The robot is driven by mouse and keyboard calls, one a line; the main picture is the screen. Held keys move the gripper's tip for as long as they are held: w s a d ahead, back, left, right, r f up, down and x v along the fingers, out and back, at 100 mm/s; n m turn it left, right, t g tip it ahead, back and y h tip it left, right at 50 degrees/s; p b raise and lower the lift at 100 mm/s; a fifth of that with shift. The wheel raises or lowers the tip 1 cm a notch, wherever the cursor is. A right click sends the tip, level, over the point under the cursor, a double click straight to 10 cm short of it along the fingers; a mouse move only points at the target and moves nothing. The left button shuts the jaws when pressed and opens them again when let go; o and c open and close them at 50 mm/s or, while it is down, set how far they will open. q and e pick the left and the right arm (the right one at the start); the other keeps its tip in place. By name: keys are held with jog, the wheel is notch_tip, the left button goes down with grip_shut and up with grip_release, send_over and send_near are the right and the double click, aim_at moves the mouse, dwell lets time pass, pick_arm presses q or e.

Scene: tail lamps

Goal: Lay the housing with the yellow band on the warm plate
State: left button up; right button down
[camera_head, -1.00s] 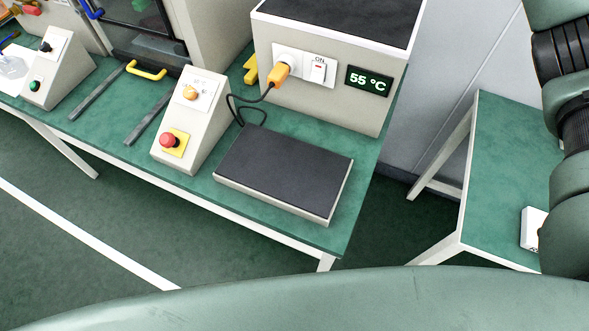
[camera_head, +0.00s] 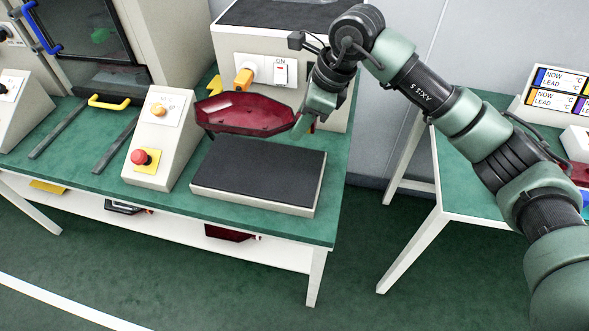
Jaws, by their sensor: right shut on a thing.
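A dark red, shallow tray-like housing (camera_head: 243,114) is held in the air above the back of the warm plate, tilted with its hollow side partly facing me. I cannot make out a yellow band on it. My right gripper (camera_head: 303,124) is shut on the housing's right end. The warm plate (camera_head: 262,174) is a low pale box with a dark flat top, on the green bench. Its visible top is bare, and the housing looks apart from it. My left gripper is not in view.
A pale control box with an orange plug (camera_head: 243,80) and a switch (camera_head: 281,70) stands behind the plate. A sloped console with a red button (camera_head: 139,157) stands left of it. Another green table (camera_head: 470,188) is at right, across a gap.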

notch_tip(320, 180, down, 8)
jog(key=b, duration=0.3)
jog(key=shift+r, duration=0.1)
jog(key=shift+f+b, duration=1.2)
jog(key=shift+f, duration=1.2)
jog(key=shift+f, duration=0.15)
jog(key=c, duration=1)
grip_release()
jog(key=shift+c, duration=0.2)
